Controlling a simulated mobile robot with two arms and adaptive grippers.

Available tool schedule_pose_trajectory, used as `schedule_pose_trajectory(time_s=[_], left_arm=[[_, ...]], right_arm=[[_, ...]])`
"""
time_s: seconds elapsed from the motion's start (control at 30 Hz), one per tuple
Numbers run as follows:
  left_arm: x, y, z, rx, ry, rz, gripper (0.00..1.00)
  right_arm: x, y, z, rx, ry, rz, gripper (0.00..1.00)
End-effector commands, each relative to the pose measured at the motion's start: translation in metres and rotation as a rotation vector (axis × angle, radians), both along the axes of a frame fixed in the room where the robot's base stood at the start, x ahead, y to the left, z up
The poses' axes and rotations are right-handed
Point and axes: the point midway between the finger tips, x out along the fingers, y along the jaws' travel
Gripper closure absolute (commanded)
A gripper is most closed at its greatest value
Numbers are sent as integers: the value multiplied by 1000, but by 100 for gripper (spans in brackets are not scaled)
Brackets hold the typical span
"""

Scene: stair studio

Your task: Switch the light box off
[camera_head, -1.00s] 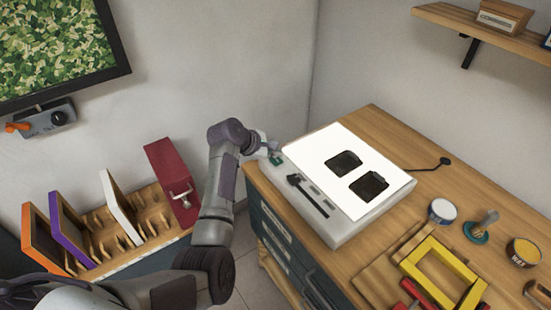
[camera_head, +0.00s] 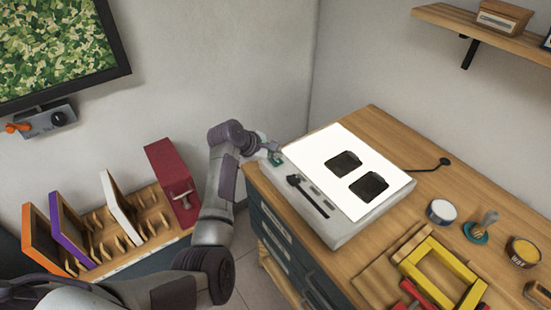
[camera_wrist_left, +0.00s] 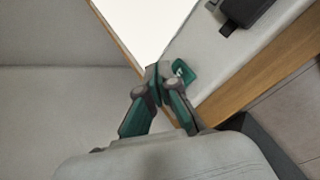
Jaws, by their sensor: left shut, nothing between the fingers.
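The light box (camera_head: 335,232) sits on the wooden worktop, its top panel (camera_head: 345,150) glowing bright white with two dark square pictures on it. A small green switch (camera_wrist_left: 183,72) is at the corner of its grey frame, beside the lit panel. My left gripper (camera_wrist_left: 158,70) is shut and empty, its green-padded fingertips just beside the switch. I cannot tell whether they touch it. In the head view my left gripper (camera_head: 272,152) is at the box's far left corner and partly hides the switch. My right gripper is not in view.
A black slider (camera_head: 308,196) lies along the box's front frame. A red box (camera_head: 172,183) and a rack of frames stand left of my arm.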

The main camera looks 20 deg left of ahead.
Motion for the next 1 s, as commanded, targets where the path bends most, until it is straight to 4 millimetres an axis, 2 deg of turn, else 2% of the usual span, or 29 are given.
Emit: schedule_pose_trajectory(time_s=[1.0], left_arm=[[0,0,-9,-1,0,1,100]], right_arm=[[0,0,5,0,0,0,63]])
